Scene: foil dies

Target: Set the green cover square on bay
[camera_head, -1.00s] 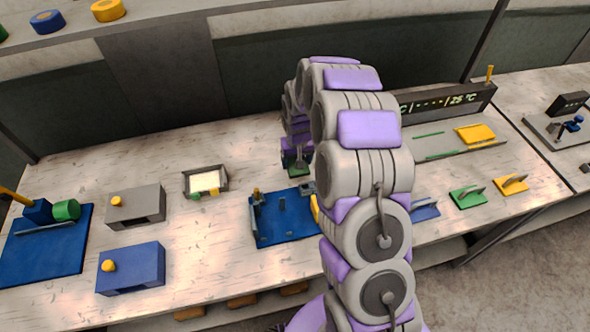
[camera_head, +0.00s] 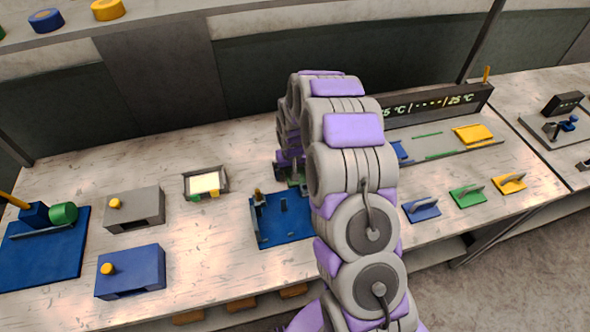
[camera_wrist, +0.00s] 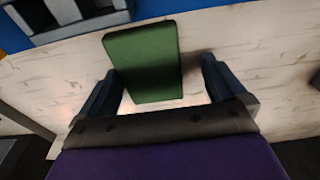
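A green cover (camera_wrist: 145,60), a flat slab, lies between my fingers in the wrist view. My gripper (camera_wrist: 160,68) has its two dark fingers spread wide. The left fingertip is close to the cover's left edge, and a gap shows at the right finger. In the head view, my gripper (camera_head: 291,172) is over the table behind the blue fixture, with a bit of green under it, partly hidden by my arm. The blue fixture (camera_head: 283,218) has upright posts; its grey part (camera_wrist: 65,12) shows at upper left in the wrist view. I cannot tell which part is the bay.
A tray with a bright inside (camera_head: 206,183) is left of the fixture. Grey (camera_head: 134,208) and blue (camera_head: 130,271) boxes with yellow knobs stand further left. Blue (camera_head: 421,209), green (camera_head: 467,195) and yellow (camera_head: 509,183) handled plates lie at right. A display bar (camera_head: 440,103) stands behind.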

